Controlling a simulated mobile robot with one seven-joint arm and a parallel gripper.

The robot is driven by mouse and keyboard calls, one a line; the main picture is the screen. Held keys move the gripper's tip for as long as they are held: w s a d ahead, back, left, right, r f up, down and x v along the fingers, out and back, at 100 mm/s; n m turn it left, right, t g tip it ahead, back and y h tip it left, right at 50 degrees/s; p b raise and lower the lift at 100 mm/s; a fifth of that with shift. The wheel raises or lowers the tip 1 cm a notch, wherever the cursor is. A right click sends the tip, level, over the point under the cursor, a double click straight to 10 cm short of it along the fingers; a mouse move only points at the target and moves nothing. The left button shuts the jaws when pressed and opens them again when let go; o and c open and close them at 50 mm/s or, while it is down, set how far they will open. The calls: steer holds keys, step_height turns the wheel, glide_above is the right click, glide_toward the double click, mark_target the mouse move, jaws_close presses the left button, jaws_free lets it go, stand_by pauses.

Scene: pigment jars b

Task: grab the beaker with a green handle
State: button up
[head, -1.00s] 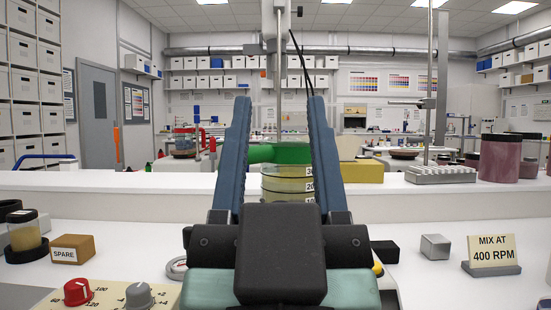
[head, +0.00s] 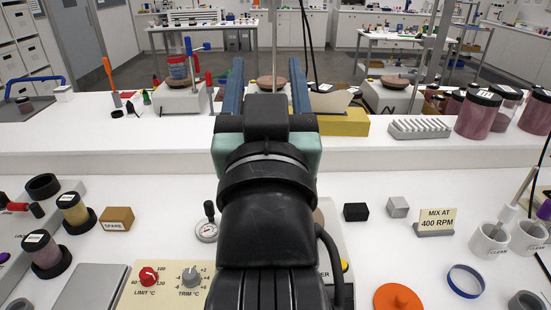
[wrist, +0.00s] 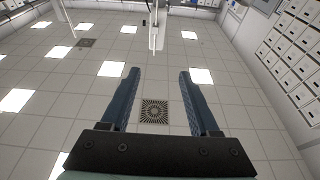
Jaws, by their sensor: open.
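My gripper (head: 267,66) is open in the head view, its two blue fingers pointing up and away beyond the bench. In the wrist view my gripper (wrist: 158,73) has nothing between its fingers; only ceiling tiles, light panels and a vent show behind. The beaker with a green handle does not show in either current view. It may be hidden behind my gripper and arm, which cover the middle of the head view.
A hotplate control panel (head: 165,287) with knobs lies front left, near a brown SPARE block (head: 117,219). A black block (head: 356,212), grey cube (head: 398,207) and sign (head: 437,221) stand right.

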steer(key=w+a+r+m+g+y+p, duration=0.15)
steer(key=w+r+g+p, duration=0.45)
steer(key=p, duration=1.4)
steer(key=f+m+g, duration=0.2)
steer(key=f+g, duration=0.2)
steer(key=f, duration=0.4)
steer(key=s+d+f+m+g, duration=0.1)
steer(key=f+m+g, duration=0.2)
steer(key=f+g, duration=0.2)
steer(key=s+d+f+m+g+b, duration=0.1)
steer(key=f+g, duration=0.3)
steer(key=f, duration=0.7)
steer(key=shift+f+m+g, duration=0.15)
steer(key=shift+m+g, duration=0.25)
steer(key=shift+m, duration=0.35)
steer(key=shift+w+a+f+p, duration=0.15)
steer(key=shift+f+p, duration=0.25)
steer(key=shift+f, duration=0.6)
steer(key=shift+w+a+f+p, duration=0.1)
steer(key=shift+w+f+p, duration=0.25)
steer(key=shift+f, duration=0.7)
steer(key=shift+w+a+f+p, duration=0.15)
steer(key=shift+f+p, duration=0.25)
steer(key=shift+f, duration=0.6)
steer(key=shift+d, duration=0.1)
jaws_close()
steer(key=shift+w+r, duration=0.1)
steer(key=shift+r, duration=0.05)
